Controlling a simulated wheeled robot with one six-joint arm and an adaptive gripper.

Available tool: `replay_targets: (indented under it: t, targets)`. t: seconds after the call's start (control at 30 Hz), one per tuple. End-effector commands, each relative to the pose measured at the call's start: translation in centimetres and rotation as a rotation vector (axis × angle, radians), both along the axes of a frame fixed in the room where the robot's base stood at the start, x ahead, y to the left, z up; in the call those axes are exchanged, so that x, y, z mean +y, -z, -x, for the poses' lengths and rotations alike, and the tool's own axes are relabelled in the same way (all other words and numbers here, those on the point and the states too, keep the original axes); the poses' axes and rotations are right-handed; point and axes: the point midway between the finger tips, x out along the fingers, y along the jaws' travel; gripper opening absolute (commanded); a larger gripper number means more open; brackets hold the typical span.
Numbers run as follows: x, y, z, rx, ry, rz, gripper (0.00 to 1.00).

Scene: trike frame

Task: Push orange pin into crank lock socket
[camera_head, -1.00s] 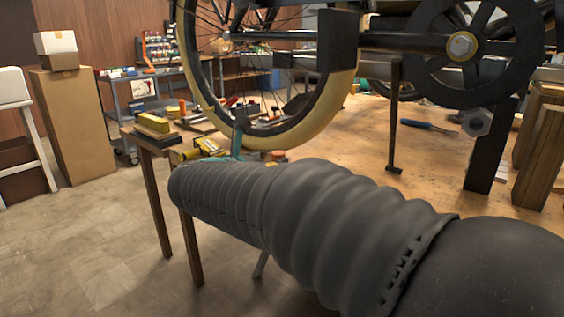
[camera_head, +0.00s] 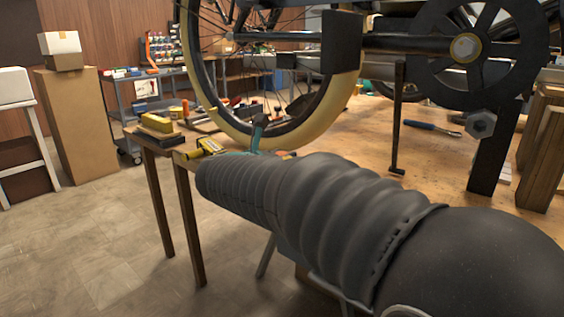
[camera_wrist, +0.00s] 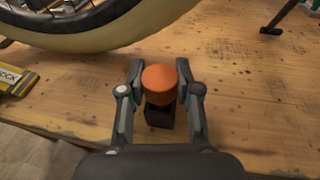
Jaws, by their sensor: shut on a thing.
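My gripper (camera_wrist: 159,82) is in the wrist view with its two fingers on either side of the orange pin (camera_wrist: 159,77). The fingers are shut on it. The pin shows a round orange top above a dark square block-like part (camera_wrist: 160,115); I cannot tell whether that part belongs to the pin. The crank (camera_head: 465,47), a black chainring with a bright hub, is at the upper right of the head view. I cannot make out the lock socket for certain.
The wooden workbench (camera_head: 350,145) carries the trike wheel (camera_head: 325,112), a black stand foot (camera_head: 397,170), a blue-handled tool (camera_head: 430,127) and a yellow box (camera_wrist: 15,80). A hex-ended dark part (camera_head: 481,124) hangs below the crank. Open floor (camera_head: 90,240) lies left.

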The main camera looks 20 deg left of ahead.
Motion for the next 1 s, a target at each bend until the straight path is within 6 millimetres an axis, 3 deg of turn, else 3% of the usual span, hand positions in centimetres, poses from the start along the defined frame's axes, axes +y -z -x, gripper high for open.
replay_targets:
  t: [0.23,0.5,0.7,1.0]
  targets:
    - [0.0,-1.4,0.0,-0.002,0.001,-0.003,0.0]
    - [0.0,-6.4,0.0,-0.002,0.001,-0.004,0.0]
    - [0.0,-9.2,0.0,-0.002,0.002,-0.002,0.0]
    - [0.0,-10.0,0.0,0.0,0.001,0.0,0.0]
